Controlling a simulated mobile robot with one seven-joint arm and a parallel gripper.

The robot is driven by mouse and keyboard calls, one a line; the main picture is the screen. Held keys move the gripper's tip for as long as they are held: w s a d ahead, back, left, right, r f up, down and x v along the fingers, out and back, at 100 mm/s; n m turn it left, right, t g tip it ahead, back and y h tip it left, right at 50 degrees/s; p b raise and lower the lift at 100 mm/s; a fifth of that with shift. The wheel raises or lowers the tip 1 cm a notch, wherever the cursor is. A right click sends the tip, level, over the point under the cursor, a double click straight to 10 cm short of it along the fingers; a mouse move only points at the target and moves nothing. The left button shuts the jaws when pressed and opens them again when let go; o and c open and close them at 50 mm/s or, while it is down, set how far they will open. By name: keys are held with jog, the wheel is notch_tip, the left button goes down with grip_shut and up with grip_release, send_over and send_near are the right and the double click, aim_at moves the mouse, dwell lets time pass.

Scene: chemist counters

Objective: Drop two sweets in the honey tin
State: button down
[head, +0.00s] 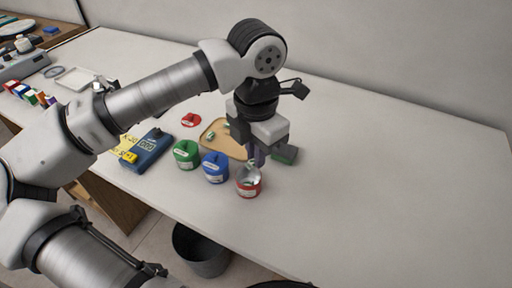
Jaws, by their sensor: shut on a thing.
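An open red tin (248,187) stands near the front edge of the counter, with a pale interior showing. The labels are too small to read, so I cannot tell which is honey. A tan tray (211,133) behind them holds small greenish pieces (211,136), likely sweets. My gripper (255,162) points down just above and behind the red tin. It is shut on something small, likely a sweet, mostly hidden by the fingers.
A red lid (191,120) lies behind the green tin. A blue scale (146,149) and a yellow paper (125,148) are to the left. The counter's right side is clear. A dark bin (202,250) stands below.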

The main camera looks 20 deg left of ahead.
aim_at(256, 169)
jog(key=shift+f+b, duration=1.2)
jog(key=shift+f, duration=1.35)
jog(key=c, duration=1.4)
grip_release()
jog(key=shift+r, duration=0.15)
notch_tip(256, 169, up, 14)
jog(key=shift+f+b, duration=0.2)
jog(key=shift+b, duration=0.25)
jog(key=shift+s, duration=0.1)
